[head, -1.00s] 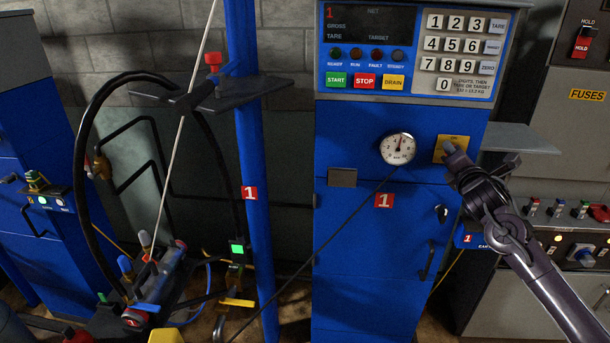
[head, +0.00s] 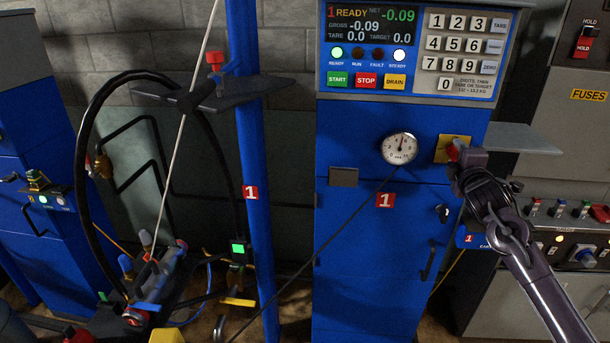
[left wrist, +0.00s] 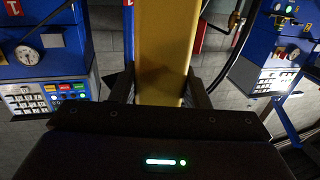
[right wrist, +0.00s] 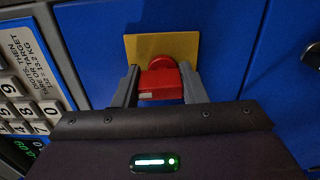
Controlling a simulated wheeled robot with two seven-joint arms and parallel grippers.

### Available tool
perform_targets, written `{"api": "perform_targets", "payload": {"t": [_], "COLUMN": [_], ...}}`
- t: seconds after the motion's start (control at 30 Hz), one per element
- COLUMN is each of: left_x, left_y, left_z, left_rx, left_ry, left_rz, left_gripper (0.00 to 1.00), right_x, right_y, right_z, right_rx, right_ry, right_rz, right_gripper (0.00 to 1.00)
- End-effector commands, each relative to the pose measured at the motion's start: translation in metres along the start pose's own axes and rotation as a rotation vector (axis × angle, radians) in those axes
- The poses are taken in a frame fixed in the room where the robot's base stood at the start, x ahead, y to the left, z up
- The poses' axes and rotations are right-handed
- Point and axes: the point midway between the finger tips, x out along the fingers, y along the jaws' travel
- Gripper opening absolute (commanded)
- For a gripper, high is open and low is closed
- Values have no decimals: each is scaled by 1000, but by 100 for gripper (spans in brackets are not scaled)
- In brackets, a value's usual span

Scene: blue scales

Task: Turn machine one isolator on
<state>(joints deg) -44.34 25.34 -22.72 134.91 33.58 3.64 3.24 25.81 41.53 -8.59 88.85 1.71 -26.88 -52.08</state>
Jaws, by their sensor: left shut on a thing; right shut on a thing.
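The machine one isolator is a red knob (right wrist: 160,82) on a yellow plate (right wrist: 133,48), on the blue cabinet front. In the head view the plate (head: 440,150) is right of the dial gauge, and the knob (head: 452,153) shows beside the fingers. My right gripper (right wrist: 160,88) is shut on the knob, one finger each side; it also shows in the head view (head: 462,162). Machine one's display (head: 370,24) is lit, with "1 READY" and -0.09. My left gripper (left wrist: 163,92) is shut on a broad yellow piece (left wrist: 165,45); I cannot pick this gripper out in the head view.
Below the display are START, STOP and DRAIN buttons (head: 366,80); a keypad (head: 463,50) is to their right. A grey shelf (head: 520,138) juts out right of the isolator. A grey fuse cabinet (head: 570,120) stands further right. A blue post (head: 254,150) and hoses stand left.

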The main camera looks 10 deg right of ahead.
Motion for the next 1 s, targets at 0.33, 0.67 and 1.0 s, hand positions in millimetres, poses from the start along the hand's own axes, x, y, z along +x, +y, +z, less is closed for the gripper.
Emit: {"api": "perform_targets", "payload": {"t": [0.33,0.67,1.0], "left_x": [0,0,0], "left_y": [-2,-2,-2], "left_z": [1,1,1], "left_rx": [4,4,4], "left_ry": [-3,-3,-3], "left_rz": [-6,-6,-6], "left_gripper": [6,6,6], "right_x": [0,0,0], "right_y": [-5,-5,-3], "right_z": [4,4,2], "right_rx": [56,57,55], "right_ry": [-9,-9,-4], "right_rz": [-8,-10,-5], "right_gripper": [15,15,60]}}
